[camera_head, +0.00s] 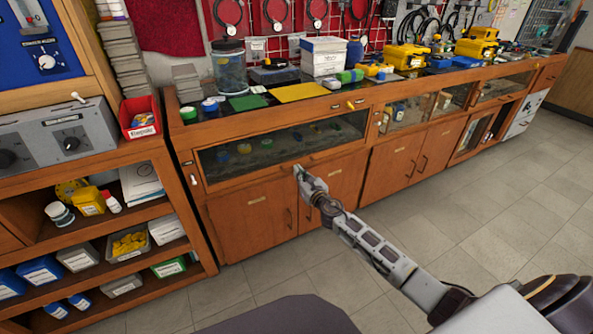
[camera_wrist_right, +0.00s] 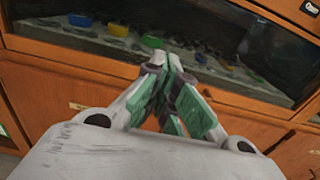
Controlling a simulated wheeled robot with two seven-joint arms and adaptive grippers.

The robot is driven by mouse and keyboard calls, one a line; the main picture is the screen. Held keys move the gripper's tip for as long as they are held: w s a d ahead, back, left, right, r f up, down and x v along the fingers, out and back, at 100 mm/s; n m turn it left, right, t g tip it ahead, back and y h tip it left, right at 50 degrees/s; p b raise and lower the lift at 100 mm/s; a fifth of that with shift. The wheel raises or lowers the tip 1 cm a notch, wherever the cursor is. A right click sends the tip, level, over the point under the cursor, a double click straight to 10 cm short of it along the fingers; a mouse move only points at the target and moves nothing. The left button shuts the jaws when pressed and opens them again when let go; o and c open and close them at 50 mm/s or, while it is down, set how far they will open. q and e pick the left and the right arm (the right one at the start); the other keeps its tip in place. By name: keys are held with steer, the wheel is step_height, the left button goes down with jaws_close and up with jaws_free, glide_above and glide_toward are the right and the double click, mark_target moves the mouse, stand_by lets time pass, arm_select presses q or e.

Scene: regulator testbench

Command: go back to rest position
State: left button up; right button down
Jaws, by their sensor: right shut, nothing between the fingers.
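My right arm reaches in from the lower right in the head view. Its gripper (camera_head: 299,170) is in front of the wooden cabinet (camera_head: 252,203), near the lower edge of the glass-fronted display section (camera_head: 285,142). In the right wrist view the gripper (camera_wrist_right: 168,55) has its fingers together with nothing between them. Its tips overlap the glass front (camera_wrist_right: 100,35) in that picture; I cannot tell whether they touch it. My left gripper is not in view.
A wooden shelf unit (camera_head: 165,178) with boxes and bottles stands at the left. The counter holds a glass jar (camera_head: 228,68), white boxes (camera_head: 324,57) and yellow cases (camera_head: 408,56). The tiled floor (camera_head: 470,200) at the right is clear.

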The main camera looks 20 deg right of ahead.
steer(key=shift+s, duration=0.3)
stand_by(0.4)
